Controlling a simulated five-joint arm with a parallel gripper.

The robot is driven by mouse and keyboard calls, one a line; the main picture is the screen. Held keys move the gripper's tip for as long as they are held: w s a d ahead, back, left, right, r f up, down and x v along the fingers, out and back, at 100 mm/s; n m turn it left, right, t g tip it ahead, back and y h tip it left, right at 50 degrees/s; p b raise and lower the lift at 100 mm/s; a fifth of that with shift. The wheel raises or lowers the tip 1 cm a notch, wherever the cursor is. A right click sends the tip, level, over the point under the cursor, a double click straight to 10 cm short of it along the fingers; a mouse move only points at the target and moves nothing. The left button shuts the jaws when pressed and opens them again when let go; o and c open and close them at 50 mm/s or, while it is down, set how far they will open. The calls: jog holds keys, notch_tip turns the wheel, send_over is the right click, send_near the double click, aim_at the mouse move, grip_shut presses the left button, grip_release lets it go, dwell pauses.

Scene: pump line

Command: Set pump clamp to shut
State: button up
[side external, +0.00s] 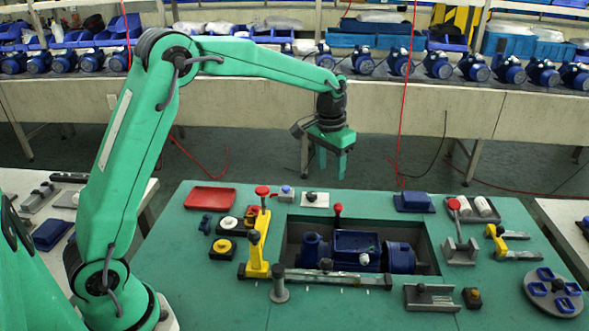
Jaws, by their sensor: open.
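My gripper (332,177) hangs open and empty, fingers pointing down, above the back edge of the green bench. The blue pump (355,246) lies in a dark recess in the bench, in front of and below my gripper. A yellow lever (260,243) with a red knob (262,190) and a black knob stands roughly upright at the recess's left side. A long metal bar (335,278) runs along the recess's front edge from the lever's foot. The lever may be the pump clamp; no label is readable. My gripper is well apart from it.
Red-knobbed metal fixture (460,245) and yellow-handled clamp (497,240) stand right of the recess. A round plate with blue blocks (553,291) lies front right. A red tray (209,197) and several buttons are at left. Several pumps line the back shelf. Air above the bench is clear.

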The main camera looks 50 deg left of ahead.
jog(key=g, duration=0.1)
send_over(338, 205)
jog(key=f, duration=0.6)
jog(key=shift+w+a+f, duration=0.1)
jog(key=shift+w+f, duration=0.1)
jog(key=shift+f, duration=0.2)
jog(key=shift+f, duration=0.1)
jog(key=shift+f, duration=3.85)
jog(key=shift+s, duration=0.1)
grip_shut()
